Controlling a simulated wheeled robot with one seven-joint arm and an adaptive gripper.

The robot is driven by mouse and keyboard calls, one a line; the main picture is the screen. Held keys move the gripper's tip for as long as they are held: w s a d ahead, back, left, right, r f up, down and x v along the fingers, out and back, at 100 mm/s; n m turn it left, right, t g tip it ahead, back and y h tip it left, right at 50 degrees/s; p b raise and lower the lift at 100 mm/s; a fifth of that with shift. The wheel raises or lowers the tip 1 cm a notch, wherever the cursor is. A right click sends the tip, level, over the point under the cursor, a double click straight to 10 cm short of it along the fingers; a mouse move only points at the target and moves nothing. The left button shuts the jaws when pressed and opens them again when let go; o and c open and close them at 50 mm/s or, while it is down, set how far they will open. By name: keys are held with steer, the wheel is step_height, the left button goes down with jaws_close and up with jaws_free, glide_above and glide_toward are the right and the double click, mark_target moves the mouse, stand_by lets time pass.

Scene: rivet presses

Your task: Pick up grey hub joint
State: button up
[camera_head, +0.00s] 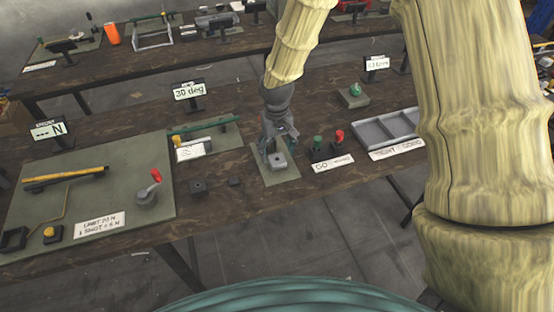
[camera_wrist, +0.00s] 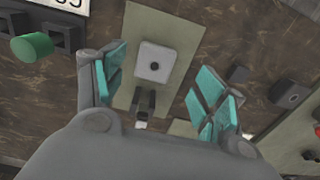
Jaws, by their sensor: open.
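A light grey square block with a dark round hole, which looks like the grey hub joint (camera_head: 277,160), sits on a narrow green-grey mat (camera_head: 288,174) on the front bench. In the wrist view the hub joint (camera_wrist: 155,62) lies flat between and slightly beyond my fingertips. My gripper (camera_head: 278,147) points down above the mat, open and empty. Its teal-padded fingers (camera_wrist: 156,78) are spread wide on either side, apart from the block. A dark upright piece (camera_wrist: 145,100) stands on the mat on the near side of the hub joint.
Right of the mat stand a green-topped gauge (camera_head: 317,145), a red-topped one (camera_head: 339,138) and a grey compartment tray (camera_head: 388,128). Dark blocks (camera_head: 198,187) lie to the left. A board with a red-handled lever (camera_head: 154,180) covers the far left.

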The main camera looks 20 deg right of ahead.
mark_target(278, 158)
steer(key=shift+s+d+f, duration=0.1)
steer(key=shift+s, duration=0.05)
steer(key=shift+w+d+f+p, duration=0.1)
steer(key=shift+w+f+p, duration=0.15)
steer(key=shift+f+p, duration=0.55)
steer(key=shift+w+d+f+p, duration=0.15)
steer(key=shift+f+p, duration=0.3)
steer(key=shift+f, duration=1.35)
steer(key=c, duration=1.1)
